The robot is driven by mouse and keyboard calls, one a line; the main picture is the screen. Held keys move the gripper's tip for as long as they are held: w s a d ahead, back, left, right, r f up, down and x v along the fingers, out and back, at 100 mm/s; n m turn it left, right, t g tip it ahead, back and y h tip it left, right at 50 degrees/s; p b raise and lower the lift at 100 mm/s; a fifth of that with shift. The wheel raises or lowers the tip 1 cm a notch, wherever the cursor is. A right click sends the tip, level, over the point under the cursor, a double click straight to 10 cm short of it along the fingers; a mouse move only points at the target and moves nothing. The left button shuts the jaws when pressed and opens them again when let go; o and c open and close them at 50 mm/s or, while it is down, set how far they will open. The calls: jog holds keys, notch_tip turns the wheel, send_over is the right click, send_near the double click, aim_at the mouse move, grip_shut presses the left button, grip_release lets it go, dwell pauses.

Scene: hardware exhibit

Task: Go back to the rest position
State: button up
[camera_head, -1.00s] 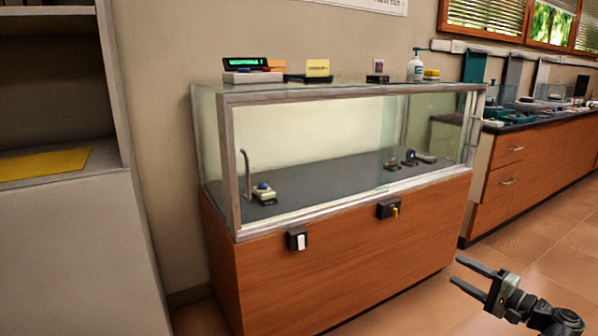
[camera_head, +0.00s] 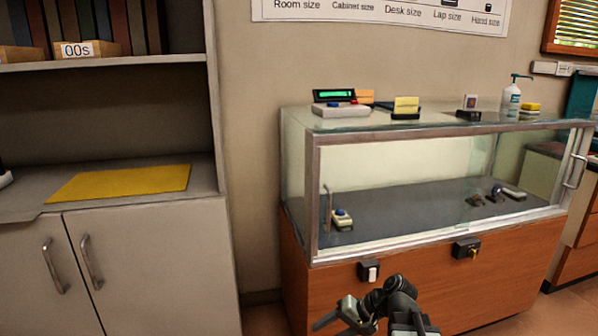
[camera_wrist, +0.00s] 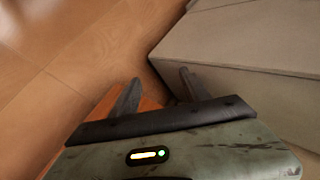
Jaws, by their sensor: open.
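My gripper (camera_head: 334,318) shows at the bottom middle of the head view, low in front of the display case's wooden base. In the wrist view its two dark fingers (camera_wrist: 160,82) stand apart with nothing between them. The gripper is open and empty. Part of my arm is cut off by the lower edge of the head view.
A glass display case (camera_head: 312,200) with small devices inside stands right of centre. A grey cabinet (camera_head: 150,270) with a yellow mat (camera_head: 120,182) stands at left. Tiled floor (camera_wrist: 60,60) shows below the gripper, beside a grey cabinet edge (camera_wrist: 240,50).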

jog(key=s+d+f+n+g+h, duration=0.2)
jog(key=s+d+f+h, duration=0.3)
jog(key=d+h, duration=0.3)
notch_tip(320, 180, up, 38)
jog(key=p, duration=3.8)
jog(key=shift+w+p, duration=0.15)
jog(key=shift+p, duration=0.25)
jog(key=shift+r, duration=0.1)
